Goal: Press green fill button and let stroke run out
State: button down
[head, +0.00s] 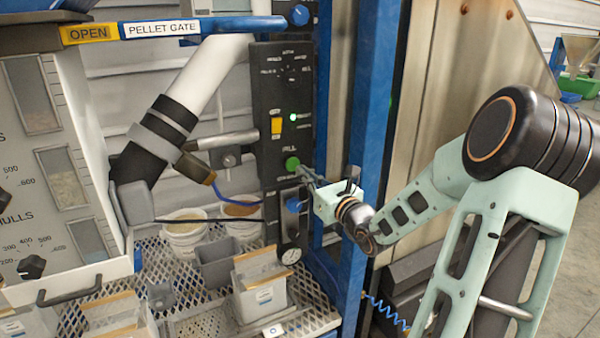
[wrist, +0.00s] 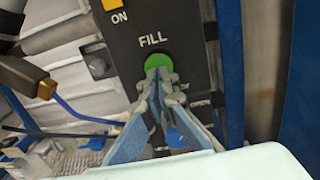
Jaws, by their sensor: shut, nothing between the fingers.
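The green fill button (head: 292,163) sits on the black control panel (head: 270,95), under the word FILL. In the wrist view the green button (wrist: 157,61) shows just beyond my fingertips, its lower part hidden by them. My gripper (head: 304,171) is shut and empty, its tips at the button's lower edge. In the wrist view my gripper (wrist: 158,75) points up at the button. I cannot tell whether the tips touch it or whether it is pushed in. A small green light (head: 293,117) glows on the panel.
A blue post (head: 360,130) stands close to the right. Buckets and bins (head: 262,290) stand on the mesh shelf at lower left.

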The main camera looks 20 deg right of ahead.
jog(key=s+d+p, duration=0.1)
jog(key=s, duration=0.9)
jog(key=shift+s+f, duration=0.15)
jog(key=shift+f, duration=0.05)
